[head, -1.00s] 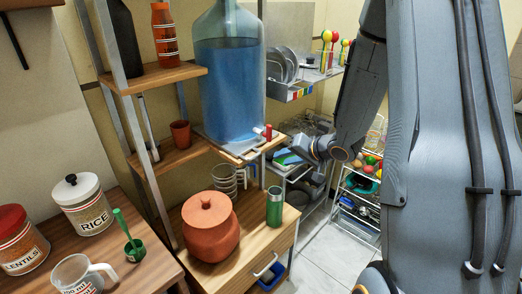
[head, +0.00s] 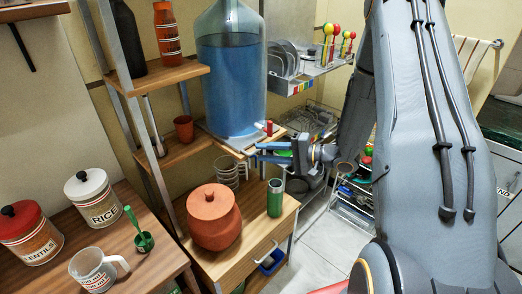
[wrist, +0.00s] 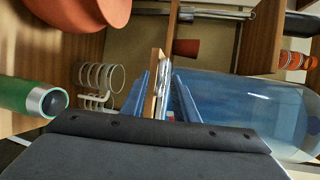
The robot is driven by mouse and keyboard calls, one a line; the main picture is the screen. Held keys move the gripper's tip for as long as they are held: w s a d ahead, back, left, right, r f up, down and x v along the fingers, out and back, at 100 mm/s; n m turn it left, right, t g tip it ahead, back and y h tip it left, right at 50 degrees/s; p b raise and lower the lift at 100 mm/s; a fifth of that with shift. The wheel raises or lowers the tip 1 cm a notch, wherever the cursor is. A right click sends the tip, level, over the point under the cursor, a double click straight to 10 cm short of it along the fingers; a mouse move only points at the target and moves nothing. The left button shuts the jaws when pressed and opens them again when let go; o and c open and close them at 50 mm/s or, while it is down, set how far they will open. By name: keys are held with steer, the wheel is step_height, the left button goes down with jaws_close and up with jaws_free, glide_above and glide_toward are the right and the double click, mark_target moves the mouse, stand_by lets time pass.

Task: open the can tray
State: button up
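My gripper (head: 262,152) is at the tray's front right edge. In the wrist view its blue fingers (wrist: 160,98) stand apart, one on each side of the tray's edge. I cannot tell whether either finger touches the board. A small red tap (head: 269,128) shows near the can's base.
The cabinet has a drawer handle (head: 266,251). Open floor (head: 318,240) lies to the right.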

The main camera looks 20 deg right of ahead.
steer(key=shift+x, duration=1)
steer(key=shift+c, duration=0.3)
jaws_close()
stand_by(0.5)
